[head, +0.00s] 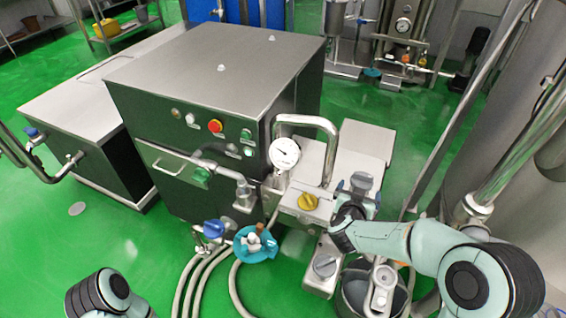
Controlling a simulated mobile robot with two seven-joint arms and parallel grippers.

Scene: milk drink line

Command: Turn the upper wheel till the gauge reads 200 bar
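The round white pressure gauge (284,152) stands above the front of the steel valve block; its needle and figures are too small to read. A yellow wheel (307,201) sits on the block below the gauge. A grey wheel (361,181) is to its right, and another grey wheel (324,265) is lower down. I cannot tell for certain which is the upper wheel. My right gripper (351,211) is just below the right grey wheel, right of the yellow one; its fingers are small and dark, so contact and opening are unclear. My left gripper is out of view.
A curved steel pipe (309,118) arches behind the gauge. The large steel cabinet (215,65) stands behind, left. A blue valve handle (213,229), a turquoise fitting (255,244) and hoses lie in front. A steel bucket (362,290) stands below my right forearm. Green floor is open at left.

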